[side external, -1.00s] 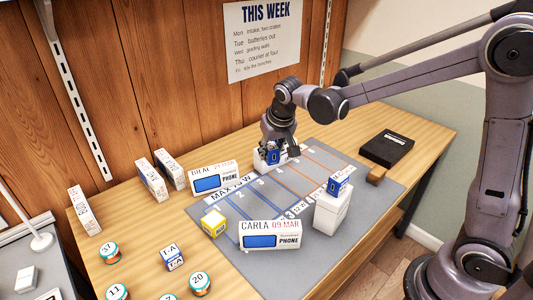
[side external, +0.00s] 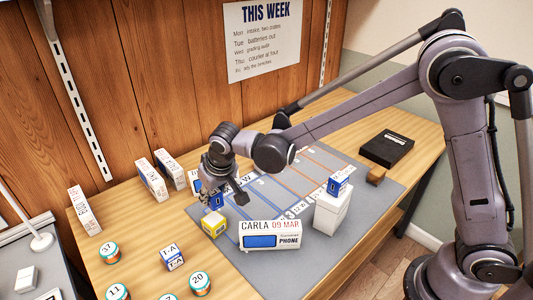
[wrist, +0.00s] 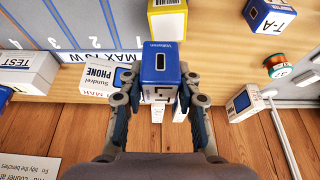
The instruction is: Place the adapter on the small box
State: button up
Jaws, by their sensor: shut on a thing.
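My gripper (side external: 217,196) is shut on a blue adapter (wrist: 160,62), which has a dark port on its face. In the side view the adapter (side external: 215,202) hangs just behind and above a small yellow box (side external: 213,226) on the mat's left part. The yellow box also shows at the top of the wrist view (wrist: 167,20), apart from the adapter. Another blue-and-white block (side external: 339,184) sits on a white box (side external: 332,212) at the right. A third one, marked T-A (side external: 172,258), stands on the wood at the front left.
The Carla phone box (side external: 269,236) stands at the mat's front. Another phone box (wrist: 97,80) is near my gripper and mostly hidden in the side view. White boxes (side external: 152,179) stand at the back left. Several round tins (side external: 109,252) and a black case (side external: 386,148) stand around the mat.

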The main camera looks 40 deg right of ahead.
aim_at(211, 208)
jog(key=shift+w+a+f, duration=0.1)
jog(key=shift+a+f, duration=0.3)
jog(key=shift+a, duration=0.1)
jog(key=shift+f, duration=1.95)
jog(key=shift+f, duration=0.15)
jog(key=o, duration=1.1)
jog(key=shift+c, duration=0.2)
